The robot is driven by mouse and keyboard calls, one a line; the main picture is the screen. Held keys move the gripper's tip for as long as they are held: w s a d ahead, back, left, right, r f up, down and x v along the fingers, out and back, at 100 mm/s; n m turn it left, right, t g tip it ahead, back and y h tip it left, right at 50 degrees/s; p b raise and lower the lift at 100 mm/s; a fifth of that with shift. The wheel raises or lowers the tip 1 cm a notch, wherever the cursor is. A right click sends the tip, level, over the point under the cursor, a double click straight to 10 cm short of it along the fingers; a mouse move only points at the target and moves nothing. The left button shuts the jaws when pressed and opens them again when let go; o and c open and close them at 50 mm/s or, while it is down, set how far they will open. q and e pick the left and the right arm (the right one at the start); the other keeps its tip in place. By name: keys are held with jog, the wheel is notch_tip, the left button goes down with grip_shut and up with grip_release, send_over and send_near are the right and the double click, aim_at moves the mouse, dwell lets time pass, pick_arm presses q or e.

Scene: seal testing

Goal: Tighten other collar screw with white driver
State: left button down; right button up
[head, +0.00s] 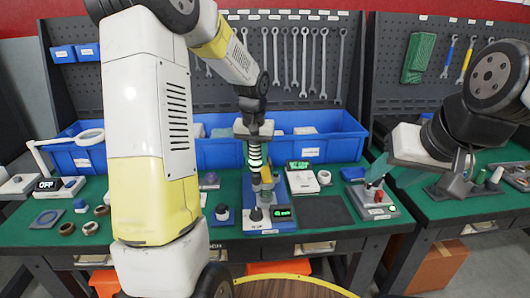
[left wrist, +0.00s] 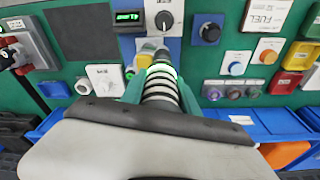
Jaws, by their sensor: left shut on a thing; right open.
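My left gripper (head: 254,140) points down above the blue-based test fixture (head: 262,230). It is shut on a black-and-white banded driver (head: 254,157), which also shows between the green fingers in the left wrist view (left wrist: 160,88). The driver looks roughly upright, and a bright green glow lies on it. Its tip is over the yellow and grey part of the fixture (left wrist: 150,50); I cannot tell whether it touches. The collar screws are too small or hidden to make out.
A blue bin (head: 345,145) stands behind the fixture, under a wall of hanging wrenches (head: 304,60). A blue-based knob (head: 222,213) and a dark mat (head: 333,206) flank the fixture. Several rings (head: 90,228) lie at the left of the green bench.

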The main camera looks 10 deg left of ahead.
aim_at(256, 143)
dwell(0.7)
pick_arm(q)
jog(key=shift+r, duration=2.45)
